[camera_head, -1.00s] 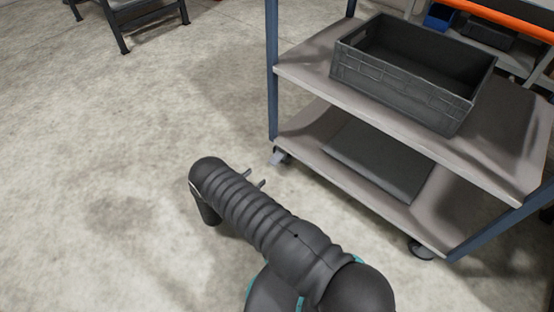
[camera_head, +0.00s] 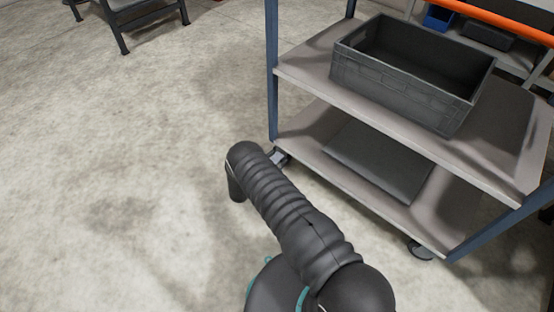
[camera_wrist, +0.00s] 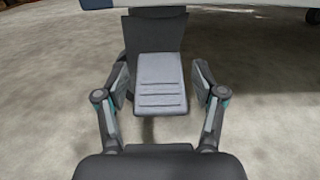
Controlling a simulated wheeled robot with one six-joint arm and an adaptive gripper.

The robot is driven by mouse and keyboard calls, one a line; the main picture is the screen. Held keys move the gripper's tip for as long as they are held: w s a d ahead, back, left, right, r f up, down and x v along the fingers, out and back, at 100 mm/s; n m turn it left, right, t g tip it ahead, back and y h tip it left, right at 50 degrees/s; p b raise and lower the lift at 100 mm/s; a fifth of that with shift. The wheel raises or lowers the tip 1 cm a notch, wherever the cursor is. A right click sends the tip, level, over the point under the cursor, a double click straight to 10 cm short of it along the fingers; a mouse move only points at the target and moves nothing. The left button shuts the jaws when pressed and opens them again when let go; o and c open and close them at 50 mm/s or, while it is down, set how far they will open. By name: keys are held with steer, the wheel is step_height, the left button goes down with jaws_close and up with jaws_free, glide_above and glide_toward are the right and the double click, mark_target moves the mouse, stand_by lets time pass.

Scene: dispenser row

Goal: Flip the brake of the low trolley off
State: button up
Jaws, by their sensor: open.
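The trolley (camera_head: 300,157) stands at the right in the head view, with blue-grey posts and two shelves. Its near-left caster carries a grey ribbed brake pedal (camera_wrist: 160,82), which fills the middle of the wrist view and sticks out toward me from the dark caster housing. In the head view the pedal shows only partly (camera_head: 279,156), just beyond my arm. My gripper (camera_wrist: 160,78) is open, with one finger on each side of the pedal and a gap on both sides. I cannot tell whether the pedal touches the palm.
A dark grey crate (camera_head: 400,90) stands on the upper shelf and a flat dark panel (camera_head: 378,160) lies on the lower one. Another caster (camera_head: 421,250) is at the front right. The floor (camera_head: 110,170) to the left is clear.

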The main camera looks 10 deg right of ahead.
steer(key=c, duration=1.1)
steer(key=shift+c, duration=0.2)
steer(key=shift+r, duration=0.15)
steer(key=shift+r+g+y+p, duration=0.3)
steer(key=shift+g+y+p, duration=0.35)
steer(key=shift+y, duration=0.25)
steer(key=shift+a+r+g+y, duration=0.1)
steer(key=shift+r+g+y, duration=0.1)
steer(key=shift+g+y, duration=0.45)
steer(key=shift+r+g+y, duration=0.2)
steer(key=shift+g+y, duration=0.2)
steer(key=shift+y, duration=0.45)
steer(key=shift+p, duration=0.3)
steer(key=o, duration=1.1)
steer(key=shift+o, duration=0.2)
